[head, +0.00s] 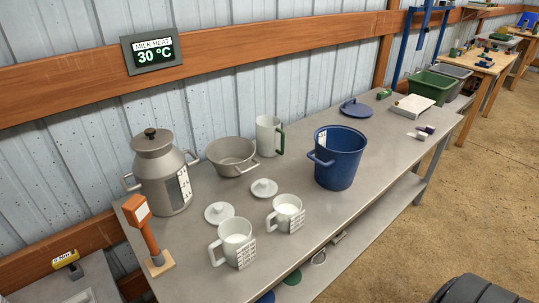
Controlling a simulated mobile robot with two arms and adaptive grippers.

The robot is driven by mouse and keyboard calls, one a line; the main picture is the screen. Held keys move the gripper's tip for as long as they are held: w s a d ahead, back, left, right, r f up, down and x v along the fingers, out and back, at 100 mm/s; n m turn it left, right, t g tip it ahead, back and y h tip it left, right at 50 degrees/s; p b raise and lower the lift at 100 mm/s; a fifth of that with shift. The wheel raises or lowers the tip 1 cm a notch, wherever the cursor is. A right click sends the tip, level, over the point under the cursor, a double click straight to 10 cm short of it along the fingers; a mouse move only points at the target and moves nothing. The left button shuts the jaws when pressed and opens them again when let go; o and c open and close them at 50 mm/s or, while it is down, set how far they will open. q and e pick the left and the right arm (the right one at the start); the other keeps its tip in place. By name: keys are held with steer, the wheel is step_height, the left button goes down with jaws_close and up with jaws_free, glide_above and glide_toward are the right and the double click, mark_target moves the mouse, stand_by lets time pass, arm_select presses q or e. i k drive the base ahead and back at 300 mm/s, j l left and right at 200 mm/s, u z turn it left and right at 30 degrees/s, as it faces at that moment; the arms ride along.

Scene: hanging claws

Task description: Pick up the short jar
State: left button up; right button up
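Two short white jars with handles and printed labels stand upright near the front edge of the grey table (330,215). One short jar (234,243) is at the front left, and the other (287,213) is a little behind it to the right. Both are open and look white inside. Two white lids with knobs, one at left (219,213) and one at right (264,188), lie behind them. A taller white jar (267,136) with a green handle stands at the back. I cannot tell which jar is meant. Neither gripper is in view.
A grey milk can (158,170) and a grey pot (232,155) stand at back left. A blue bucket (337,160) stands right of the jars, with a blue lid (356,108) behind. An orange post (147,235) rises at the left end. The tabletop between jars and bucket is clear.

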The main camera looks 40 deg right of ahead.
mark_target(282, 217)
steer(key=z, duration=1.2)
